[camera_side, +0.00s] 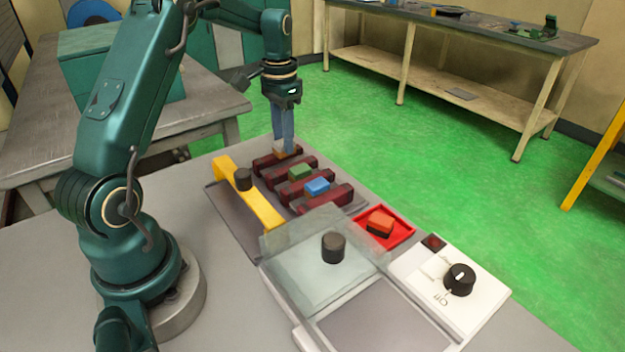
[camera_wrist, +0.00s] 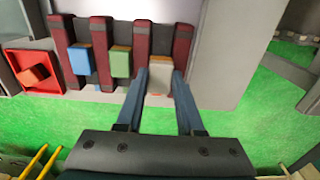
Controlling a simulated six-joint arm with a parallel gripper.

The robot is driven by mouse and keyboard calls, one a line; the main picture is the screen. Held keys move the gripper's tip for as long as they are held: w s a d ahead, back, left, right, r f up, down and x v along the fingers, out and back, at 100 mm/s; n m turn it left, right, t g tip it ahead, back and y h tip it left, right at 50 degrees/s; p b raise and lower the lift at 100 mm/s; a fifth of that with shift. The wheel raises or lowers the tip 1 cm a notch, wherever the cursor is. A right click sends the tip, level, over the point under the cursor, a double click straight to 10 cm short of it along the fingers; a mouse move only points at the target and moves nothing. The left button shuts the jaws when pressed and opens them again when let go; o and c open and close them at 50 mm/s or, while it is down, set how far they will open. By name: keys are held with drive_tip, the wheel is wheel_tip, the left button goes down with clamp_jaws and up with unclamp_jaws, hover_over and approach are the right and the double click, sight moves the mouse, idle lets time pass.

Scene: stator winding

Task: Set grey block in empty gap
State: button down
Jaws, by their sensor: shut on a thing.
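My gripper (camera_side: 284,147) points down at the far end of a row of dark red bars (camera_side: 327,198). Its two blue fingers are shut on the grey block (camera_wrist: 159,74), which has an orange-brown lower part. In the wrist view my gripper (camera_wrist: 159,86) has the block between its fingertips, lined up with the gap between the two rightmost bars. I cannot tell whether the block rests in that gap or hangs just above it. A green block (camera_side: 300,172) and a blue block (camera_side: 317,185) sit in the other gaps.
A yellow bar (camera_side: 248,193) with a dark knob lies left of the row. A red tray (camera_side: 402,240) holds an orange block (camera_side: 380,222). A clear cover (camera_side: 300,270) with a dark knob and a white dial panel (camera_side: 430,285) stand nearer the camera.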

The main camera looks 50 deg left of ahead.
drive_tip(key=shift+f, duration=0.25)
drive_tip(key=shift+f, duration=0.35)
drive_tip(key=shift+f, duration=0.75)
idle(0.8)
drive_tip(key=shift+c, duration=2.3)
unclamp_jaws()
drive_tip(key=shift+o, duration=0.3)
drive_tip(key=shift+o, duration=0.9)
